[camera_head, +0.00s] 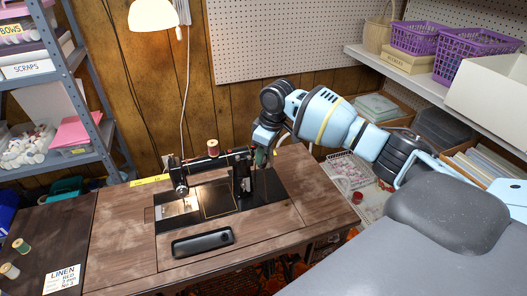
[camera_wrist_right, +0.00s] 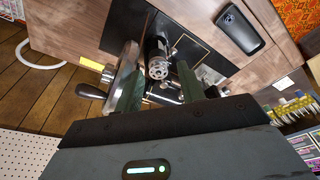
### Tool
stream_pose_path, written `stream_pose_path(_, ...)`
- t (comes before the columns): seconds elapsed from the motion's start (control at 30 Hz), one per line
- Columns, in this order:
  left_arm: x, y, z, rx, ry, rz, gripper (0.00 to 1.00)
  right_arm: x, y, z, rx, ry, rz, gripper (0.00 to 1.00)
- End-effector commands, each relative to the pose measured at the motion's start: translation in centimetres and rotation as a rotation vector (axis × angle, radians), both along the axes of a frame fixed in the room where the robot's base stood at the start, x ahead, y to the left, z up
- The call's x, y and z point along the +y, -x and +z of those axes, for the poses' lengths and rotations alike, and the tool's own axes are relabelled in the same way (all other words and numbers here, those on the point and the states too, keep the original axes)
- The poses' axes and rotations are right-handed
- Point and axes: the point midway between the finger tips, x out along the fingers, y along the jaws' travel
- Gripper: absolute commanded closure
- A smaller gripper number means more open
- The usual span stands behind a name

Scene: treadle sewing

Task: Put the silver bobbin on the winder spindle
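The black sewing machine (camera_head: 215,164) stands on the wooden sewing table. My right gripper (camera_head: 262,154) reaches down at the handwheel end of the machine. In the right wrist view its two greenish fingers (camera_wrist_right: 158,80) are apart. A silver perforated round piece, which looks like the bobbin (camera_wrist_right: 158,68), shows between the fingertips, with gaps visible on both sides. It sits by the end of a black cylindrical part. I cannot tell whether it is on the winder spindle, which I cannot make out. The handwheel (camera_wrist_right: 122,75) is close beside one finger. My left gripper is not in view.
A dark oblong object (camera_head: 203,242) lies on the table front. A red spool (camera_head: 213,147) stands on the machine. Thread spools (camera_head: 20,246) and a LINEN card (camera_head: 62,280) are at the left. Shelves stand left and right. The front tabletop is mostly clear.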

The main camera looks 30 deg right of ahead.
Motion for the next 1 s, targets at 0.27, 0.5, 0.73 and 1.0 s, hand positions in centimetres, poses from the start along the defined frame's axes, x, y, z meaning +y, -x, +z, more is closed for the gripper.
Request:
stream_pose_path(0.27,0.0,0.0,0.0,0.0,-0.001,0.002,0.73,-0.6,0.6,3.5,-0.005,0.004,-0.005,0.56)
stream_pose_path(0.5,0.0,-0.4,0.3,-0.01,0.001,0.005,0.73,-0.7,1.2,6.8,-0.004,0.002,-0.002,0.56)
stream_pose_path(0.73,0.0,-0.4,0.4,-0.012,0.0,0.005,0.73,-0.7,1.5,7.8,-0.001,0.001,0.001,0.56)
stream_pose_path(1.0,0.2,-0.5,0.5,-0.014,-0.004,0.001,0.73,-0.7,1.5,7.8,-0.001,0.001,0.001,0.56)
